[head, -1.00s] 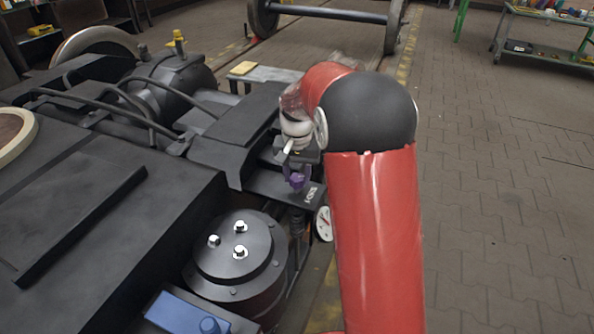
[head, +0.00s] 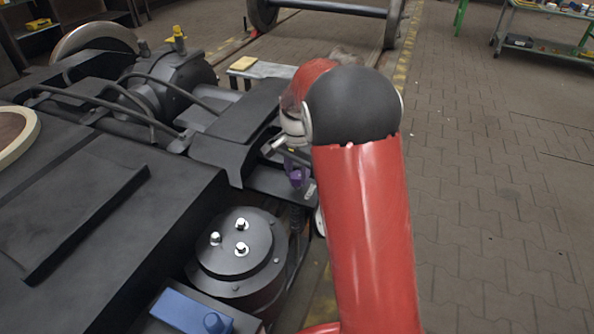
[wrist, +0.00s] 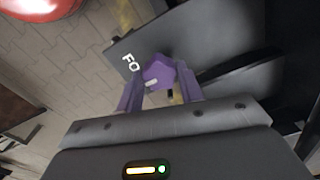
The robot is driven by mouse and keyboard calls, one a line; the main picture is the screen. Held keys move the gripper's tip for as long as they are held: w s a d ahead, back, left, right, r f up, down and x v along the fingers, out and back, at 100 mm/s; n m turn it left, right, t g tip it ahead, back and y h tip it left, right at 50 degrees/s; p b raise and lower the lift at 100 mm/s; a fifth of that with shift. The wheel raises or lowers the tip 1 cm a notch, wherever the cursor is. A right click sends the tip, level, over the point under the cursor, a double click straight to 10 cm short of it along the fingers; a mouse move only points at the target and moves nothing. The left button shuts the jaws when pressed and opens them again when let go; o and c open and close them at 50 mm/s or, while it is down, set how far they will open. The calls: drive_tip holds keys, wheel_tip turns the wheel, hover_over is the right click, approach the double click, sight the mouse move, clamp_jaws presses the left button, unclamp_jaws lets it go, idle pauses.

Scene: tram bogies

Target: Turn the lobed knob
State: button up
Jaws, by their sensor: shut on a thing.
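The lobed knob (wrist: 158,72) is purple, with a pale mark on its face. In the wrist view it sits between the two purple fingers of my gripper (wrist: 160,92), which is shut on it. Beside it is a dark plate (wrist: 205,35) with white lettering, of which only "FO" can be read. In the head view the purple knob (head: 297,177) shows small below my wrist, at the side of the bogie. My gripper's fingers are hard to make out there, and my red arm covers part of that area.
The dark bogie frame (head: 100,250) fills the left. A round black housing with bright bolts (head: 238,255) and a blue box (head: 190,312) stand near the front. A grey bench (head: 262,69) is behind.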

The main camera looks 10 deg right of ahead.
sight(297, 174)
drive_tip(key=o, duration=1)
drive_tip(key=shift+r, duration=0.1)
wheel_tip(297, 174, up, 8)
drive_tip(key=shift+f, duration=0.15)
drive_tip(key=s+r+n+t, duration=0.2)
drive_tip(key=s+r+n, duration=0.1)
drive_tip(key=s+r, duration=0.4)
drive_tip(key=s+n+t, duration=0.3)
drive_tip(key=s+n, duration=0.4)
drive_tip(key=s, duration=1.5)
drive_tip(key=shift+f+t, duration=0.25)
drive_tip(key=shift+t, duration=0.05)
